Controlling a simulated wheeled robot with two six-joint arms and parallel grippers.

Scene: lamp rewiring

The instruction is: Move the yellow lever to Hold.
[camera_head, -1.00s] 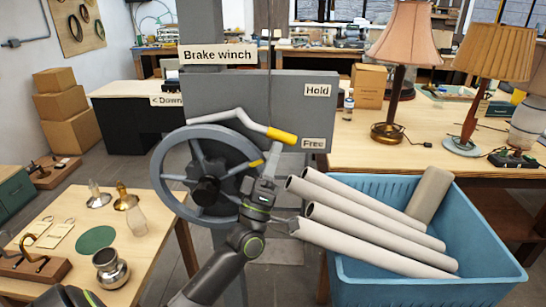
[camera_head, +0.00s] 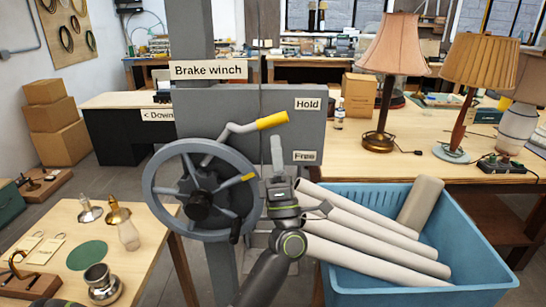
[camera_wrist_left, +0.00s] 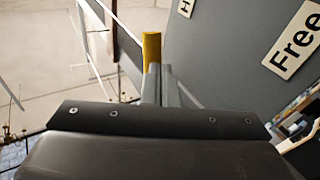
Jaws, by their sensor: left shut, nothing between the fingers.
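The lever is a grey cranked bar with a yellow grip (camera_head: 272,120) on the grey brake winch panel (camera_head: 235,105). It slants up to the right, and its grip is at a height between the "Hold" label (camera_head: 308,104) and the "Free" label (camera_head: 306,156). My left gripper (camera_head: 277,143) is shut and empty, fingers pointing up just below the grip. In the left wrist view the yellow grip (camera_wrist_left: 152,48) shows just beyond the shut fingertips (camera_wrist_left: 158,72); I cannot tell whether they touch. My right gripper is not in view.
A blue crate (camera_head: 420,290) of pale tubes is close on the right. A wooden table (camera_head: 140,235) with lamp parts is at lower left; lamps stand on the bench behind.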

